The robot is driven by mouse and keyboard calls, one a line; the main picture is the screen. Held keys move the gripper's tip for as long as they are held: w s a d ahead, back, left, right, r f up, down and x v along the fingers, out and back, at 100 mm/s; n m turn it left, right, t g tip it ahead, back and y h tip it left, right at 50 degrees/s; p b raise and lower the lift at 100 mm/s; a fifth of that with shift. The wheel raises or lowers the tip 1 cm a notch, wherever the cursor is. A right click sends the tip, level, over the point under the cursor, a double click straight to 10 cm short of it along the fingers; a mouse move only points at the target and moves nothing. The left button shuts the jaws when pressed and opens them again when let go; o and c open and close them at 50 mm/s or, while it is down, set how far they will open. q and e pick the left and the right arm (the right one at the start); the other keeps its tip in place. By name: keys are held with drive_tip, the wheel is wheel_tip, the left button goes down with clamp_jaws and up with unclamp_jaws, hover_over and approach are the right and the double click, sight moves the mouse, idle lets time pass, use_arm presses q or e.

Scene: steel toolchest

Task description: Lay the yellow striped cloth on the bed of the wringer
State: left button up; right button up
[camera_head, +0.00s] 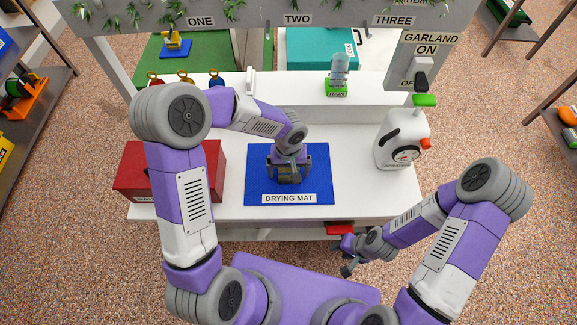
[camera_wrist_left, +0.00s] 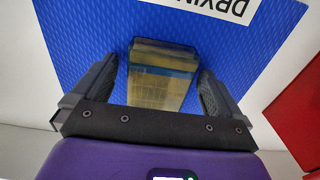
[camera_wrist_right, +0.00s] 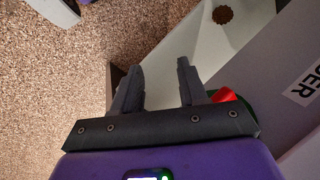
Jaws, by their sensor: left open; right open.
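My right gripper (camera_head: 343,257) is open and empty, low at the table's front edge, near a red part (camera_head: 340,229). I cannot make out which thing is the wringer.
A red box (camera_head: 130,170) stands left of the mat. A white container with a dial (camera_head: 401,140) stands to the right. A green-based rain bottle (camera_head: 338,75), a garland switch (camera_head: 421,78) and several small knobs (camera_head: 185,80) are at the back. White tabletop right of the mat is clear.

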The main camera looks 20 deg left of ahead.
use_arm(q)
drive_tip(key=shift+c, duration=0.3)
drive_tip(key=c, duration=1.2)
